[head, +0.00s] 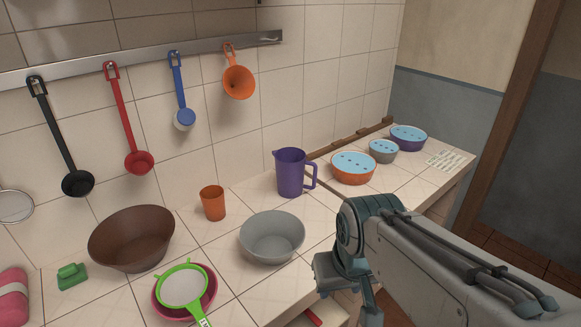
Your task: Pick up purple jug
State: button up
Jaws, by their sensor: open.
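The purple jug (291,173) stands upright on the tiled counter near the wall, with its handle on the right side. It is empty-handed space around it: my gripper (350,294) is apart from the jug, lower and to the right, near the counter's front edge. The gripper shows only in part below my wrist; it is open, and I see nothing held in it. The jug is not hidden by my arm.
A grey bowl (272,238) stands in front of the jug, and an orange cup (213,203) to its left. An orange bowl (353,168) with a blue lid stands to its right. A brown bowl (132,239) and green strainer (184,287) are further left. Utensils hang above.

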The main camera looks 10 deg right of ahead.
aim_at(296, 175)
jog(key=u, duration=3.05)
jog(key=k, duration=1)
jog(key=z, duration=1.7)
jog(key=i, duration=0.5)
jog(key=u, duration=0.1)
